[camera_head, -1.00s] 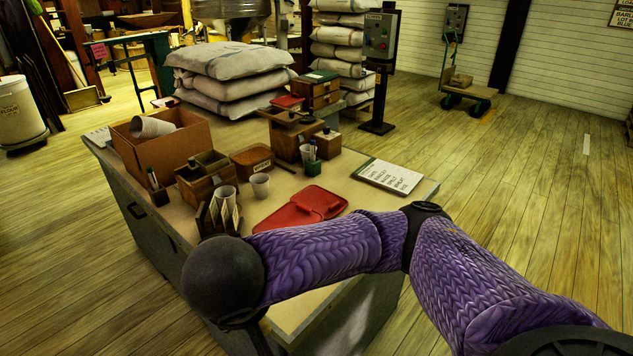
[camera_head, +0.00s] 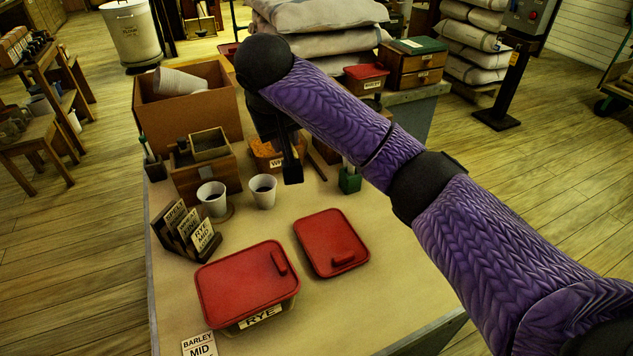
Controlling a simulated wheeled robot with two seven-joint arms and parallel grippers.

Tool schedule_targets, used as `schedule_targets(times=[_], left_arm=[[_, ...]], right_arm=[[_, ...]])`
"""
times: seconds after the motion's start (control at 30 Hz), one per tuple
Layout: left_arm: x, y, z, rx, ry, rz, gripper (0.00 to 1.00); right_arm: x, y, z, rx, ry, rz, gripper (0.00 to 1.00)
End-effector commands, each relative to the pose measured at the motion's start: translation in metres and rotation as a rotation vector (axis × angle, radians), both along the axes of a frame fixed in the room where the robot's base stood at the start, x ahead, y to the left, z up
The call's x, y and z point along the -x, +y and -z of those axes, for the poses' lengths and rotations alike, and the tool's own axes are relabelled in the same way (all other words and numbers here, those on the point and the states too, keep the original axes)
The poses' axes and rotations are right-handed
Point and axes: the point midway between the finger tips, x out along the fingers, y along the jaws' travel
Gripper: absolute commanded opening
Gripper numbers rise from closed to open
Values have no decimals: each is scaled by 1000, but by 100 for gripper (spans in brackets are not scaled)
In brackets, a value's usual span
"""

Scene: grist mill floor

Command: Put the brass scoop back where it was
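I cannot make out a brass scoop in this view. My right gripper (camera_head: 290,170) reaches in from the right on a purple-sleeved arm and points down over the middle of the table. It is dark and seen from behind, so its fingertips and anything between them cannot be told. Just behind and beside it is an open bin (camera_head: 264,153) with orange-brown contents and a partly covered label starting with "W". A tub labelled RYE (camera_head: 247,284) with a red lid stands at the front, and a separate red lid (camera_head: 331,243) lies flat beside it. My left gripper is out of view.
On the table (camera_head: 345,310) are two cups (camera_head: 212,196), a card holder (camera_head: 187,231), a wooden box (camera_head: 203,170), a cardboard box (camera_head: 187,108) and a green pen pot (camera_head: 350,180). A BARLEY MID card (camera_head: 199,344) lies at the front edge. The front right is clear.

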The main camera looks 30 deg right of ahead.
Motion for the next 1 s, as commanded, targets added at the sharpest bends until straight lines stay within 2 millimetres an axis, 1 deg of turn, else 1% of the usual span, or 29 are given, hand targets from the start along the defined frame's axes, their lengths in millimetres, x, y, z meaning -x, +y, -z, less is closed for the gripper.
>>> schedule_targets(times=[0.03, 0.1, 0.17, 0.2, 0.3, 0.4, 0.5, 0.57, 0.63, 0.8, 0.93, 1.0], left_arm=[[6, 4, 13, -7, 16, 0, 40], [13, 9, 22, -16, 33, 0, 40], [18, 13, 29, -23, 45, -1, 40], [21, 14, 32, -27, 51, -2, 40], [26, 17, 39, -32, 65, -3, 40], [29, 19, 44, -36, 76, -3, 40], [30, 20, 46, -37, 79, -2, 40], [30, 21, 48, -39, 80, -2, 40], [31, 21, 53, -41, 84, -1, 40], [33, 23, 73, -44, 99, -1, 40], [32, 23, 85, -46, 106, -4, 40], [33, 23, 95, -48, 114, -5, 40]], right_arm=[[-15, -11, 15, -7, 8, 8, 0], [-34, -30, 32, -7, 10, 3, 0], [-44, -45, 49, -6, 10, -5, 0], [-49, -54, 61, -5, 9, -14, 0], [-56, -72, 92, -4, 9, -36, 0], [-57, -83, 116, -2, 5, -57, 0], [-57, -89, 130, 0, 3, -75, 0], [-57, -90, 136, 2, 2, -80, 0], [-57, -91, 148, 2, 3, -83, 0], [-56, -91, 189, 3, 7, -83, 0], [-56, -91, 213, 3, 5, -83, 0], [-56, -91, 231, 3, 6, -83, 0]])
